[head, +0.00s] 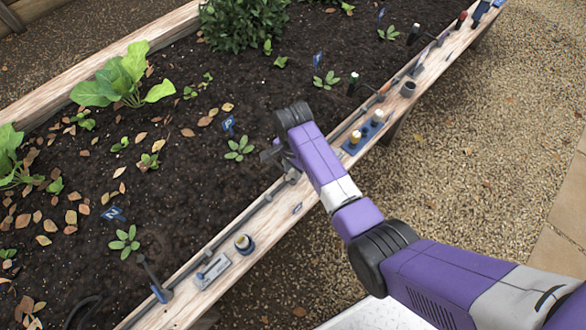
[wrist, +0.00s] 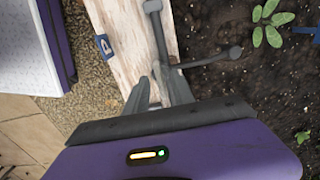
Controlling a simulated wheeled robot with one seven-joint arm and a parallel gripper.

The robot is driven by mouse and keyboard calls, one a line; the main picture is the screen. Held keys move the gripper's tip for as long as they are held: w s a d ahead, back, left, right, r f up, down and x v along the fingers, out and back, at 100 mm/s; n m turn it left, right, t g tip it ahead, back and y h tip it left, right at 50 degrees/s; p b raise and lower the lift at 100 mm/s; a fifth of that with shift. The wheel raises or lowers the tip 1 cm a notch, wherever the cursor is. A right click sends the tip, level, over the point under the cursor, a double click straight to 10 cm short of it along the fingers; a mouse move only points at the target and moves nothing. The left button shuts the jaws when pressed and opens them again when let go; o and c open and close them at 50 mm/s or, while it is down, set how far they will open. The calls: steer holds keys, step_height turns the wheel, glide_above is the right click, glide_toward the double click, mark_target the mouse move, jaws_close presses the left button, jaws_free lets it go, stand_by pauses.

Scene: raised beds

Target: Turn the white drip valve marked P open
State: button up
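My gripper (head: 285,165) is over the inner edge of the bed's wooden rim, at the grey drip pipe. A grey pipe (wrist: 158,35) runs up from the fingertips, and a thin grey rod ending in a round knob (wrist: 235,52) points right over the soil. A blue label (wrist: 103,45) lies on the rim beside it, also in the head view (head: 297,208); its letter is not clear. I cannot make out a white valve at the fingers.
A blue tray with small jars (head: 355,142) and a white-topped dark post (head: 353,82) stand farther along. Seedlings and blue markers fill the soil; gravel (head: 480,130) lies outside.

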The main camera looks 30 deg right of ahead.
jaws_close()
steer(key=shift+r, duration=0.1)
steer(key=n+p, duration=0.2)
steer(key=shift+r+n, duration=0.1)
steer(key=shift+n, duration=0.3)
steer(key=n+p, duration=0.2)
steer(key=n, duration=0.1)
steer(key=shift+n, duration=0.3)
steer(key=n+p, duration=0.2)
steer(key=n, duration=0.3)
steer(key=shift+n, duration=0.3)
steer(key=n+p, duration=0.1)
steer(key=n, duration=0.5)
steer(key=shift+f, duration=0.2)
